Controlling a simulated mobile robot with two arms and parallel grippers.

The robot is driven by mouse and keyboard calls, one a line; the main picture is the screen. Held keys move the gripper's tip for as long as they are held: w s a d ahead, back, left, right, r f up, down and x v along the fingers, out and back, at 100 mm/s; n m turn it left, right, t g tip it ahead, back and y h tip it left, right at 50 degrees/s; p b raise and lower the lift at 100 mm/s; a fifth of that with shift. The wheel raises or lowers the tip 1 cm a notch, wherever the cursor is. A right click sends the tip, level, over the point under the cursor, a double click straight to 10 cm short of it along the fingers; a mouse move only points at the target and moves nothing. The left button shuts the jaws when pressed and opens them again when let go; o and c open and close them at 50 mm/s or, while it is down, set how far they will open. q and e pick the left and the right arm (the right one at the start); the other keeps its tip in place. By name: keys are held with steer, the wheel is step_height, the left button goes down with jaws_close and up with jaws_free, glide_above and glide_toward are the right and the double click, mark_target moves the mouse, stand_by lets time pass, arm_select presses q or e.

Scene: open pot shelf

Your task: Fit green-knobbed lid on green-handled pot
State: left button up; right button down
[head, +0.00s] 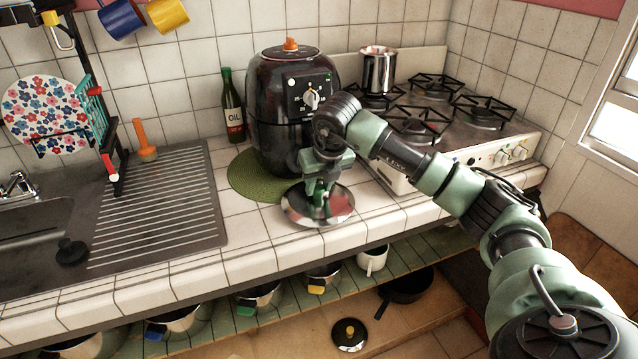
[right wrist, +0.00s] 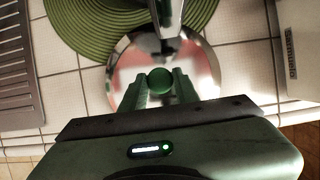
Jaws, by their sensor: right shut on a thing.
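My right gripper (head: 319,201) is shut on the green knob (right wrist: 160,81) of a round, shiny metal lid (head: 335,208). The lid is held roughly level over the front of the tiled counter, by the edge of the green mat; whether it touches the tiles I cannot tell. In the right wrist view the lid (right wrist: 125,85) lies under the fingers. The green-handled pot (head: 264,295) stands on the shelf below the counter, its green handle pointing to the front; the counter edge hides its back part. My left gripper is not in view.
Blue-handled (head: 178,322) and yellow-handled (head: 325,276) pots flank it on the green shelf (head: 215,316). A white mug (head: 372,261) and black pan (head: 408,286) are to the right. A yellow-knobbed lid (head: 349,335) lies lower. The black air fryer (head: 275,110) stands behind my gripper.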

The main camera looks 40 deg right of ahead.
steer(key=shift+f, duration=0.1)
steer(key=c, duration=1.1)
jaws_free()
steer(key=shift+f, duration=0.1)
steer(key=shift+o, duration=0.2)
